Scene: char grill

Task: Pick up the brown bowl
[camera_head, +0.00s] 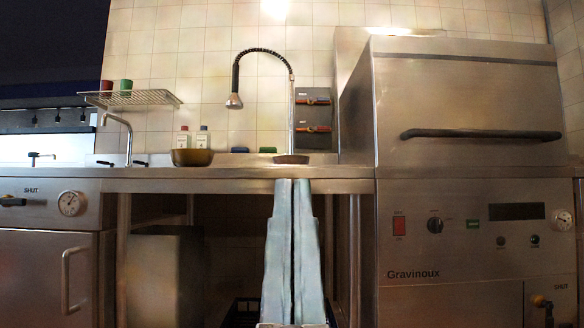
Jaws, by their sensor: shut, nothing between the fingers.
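A golden-brown bowl (192,157) stands upright on the steel counter, left of centre. A smaller, shallow dark brown dish (291,159) sits on the same counter near the middle; it could also be a low bowl. My gripper (292,183) points up from the bottom centre, its long pale blue fingers together and empty. The fingertips appear just below the shallow dish, overlapping the counter's front edge in the picture. The golden-brown bowl is up and to the left of them. I see no contact with either.
The steel counter (240,172) has open space beneath it. Two bottles (203,138) stand behind the golden-brown bowl. A hanging spray tap (234,100) is above. A large steel appliance (470,105) blocks the right. A wire shelf (130,98) holds two cups.

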